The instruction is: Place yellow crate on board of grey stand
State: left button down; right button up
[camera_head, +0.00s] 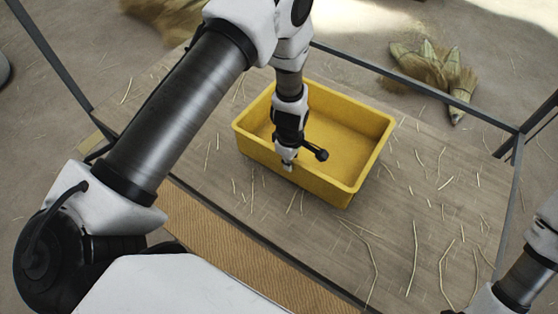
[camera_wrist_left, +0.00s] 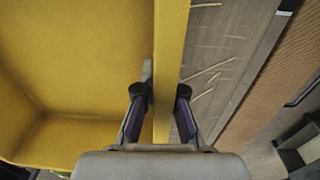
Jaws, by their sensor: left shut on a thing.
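The yellow crate (camera_head: 345,188) is an open, empty bin on the wooden board (camera_head: 425,210) of the grey stand (camera_head: 417,82). My left gripper (camera_head: 288,163) reaches down at the crate's near long wall. In the left wrist view, the crate (camera_wrist_left: 70,60) fills the left side, and my left gripper's fingers (camera_wrist_left: 161,95) are on both sides of the wall, shut on it. The crate appears to rest flat on the board; any small gap beneath it cannot be told. Part of my right arm shows at the lower right of the head view; its gripper is out of view.
Straw pieces (camera_head: 415,250) are scattered over the board. A brown woven strip (camera_head: 235,245) runs along the board's near side. Grey frame bars rise around the board. Straw bundles (camera_head: 437,75) lie on the floor behind. The board right of the crate is free except for straw.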

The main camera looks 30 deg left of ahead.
aim_at(279, 162)
pick_arm(q)
jog(key=a, duration=0.2)
jog(key=w+a, duration=0.1)
jog(key=a, duration=0.1)
jog(key=shift+w+f, duration=0.1)
jog(key=shift+f, duration=0.1)
notch_tip(279, 162, down, 4)
jog(key=b, duration=0.3)
jog(key=shift+r+b, duration=0.1)
jog(key=shift+b, duration=0.25)
jog(key=shift+r, duration=0.15)
jog(key=c, duration=1.7)
grip_release()
jog(key=o, duration=0.4)
